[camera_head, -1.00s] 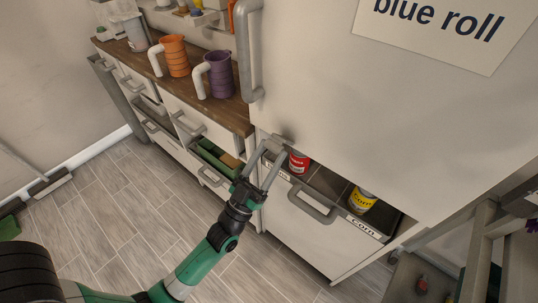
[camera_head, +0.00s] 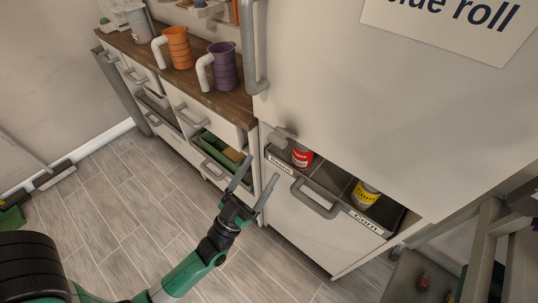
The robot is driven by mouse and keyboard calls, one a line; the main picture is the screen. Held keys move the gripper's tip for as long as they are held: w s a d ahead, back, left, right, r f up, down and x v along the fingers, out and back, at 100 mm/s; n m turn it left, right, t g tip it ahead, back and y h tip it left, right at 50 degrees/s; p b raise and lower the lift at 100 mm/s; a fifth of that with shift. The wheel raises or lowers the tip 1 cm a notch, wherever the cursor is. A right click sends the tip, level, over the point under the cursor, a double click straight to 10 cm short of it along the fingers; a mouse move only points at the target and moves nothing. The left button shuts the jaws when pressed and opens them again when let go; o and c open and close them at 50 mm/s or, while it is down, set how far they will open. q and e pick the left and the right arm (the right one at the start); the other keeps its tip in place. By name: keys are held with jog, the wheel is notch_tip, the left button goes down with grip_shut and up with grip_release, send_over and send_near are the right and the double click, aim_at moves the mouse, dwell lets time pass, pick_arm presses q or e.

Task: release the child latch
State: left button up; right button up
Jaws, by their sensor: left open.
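A small pale grey fitting (camera_head: 280,137), which looks like the child latch, sits on the white cabinet front just above the drawer's left corner. I cannot tell whether it is latched or free. My left gripper (camera_head: 258,172) is open and empty, below and to the left of the fitting and apart from it. Its two fingers point up toward the cabinet. The drawer (camera_head: 300,222) below has a grey handle (camera_head: 316,200) and stands partly open. My right gripper is not in view.
A red can (camera_head: 302,156) and a yellow can (camera_head: 364,195) stand in the drawer. Left of it, a counter (camera_head: 215,97) holds an orange jug (camera_head: 180,48) and a purple jug (camera_head: 222,68). A tall grey handle (camera_head: 249,50) sticks out above. The tiled floor at left is mostly clear.

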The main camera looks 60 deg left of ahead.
pick_arm(q)
jog(key=v, duration=0.5)
jog(key=shift+f, duration=0.1)
jog(key=shift+d, duration=0.1)
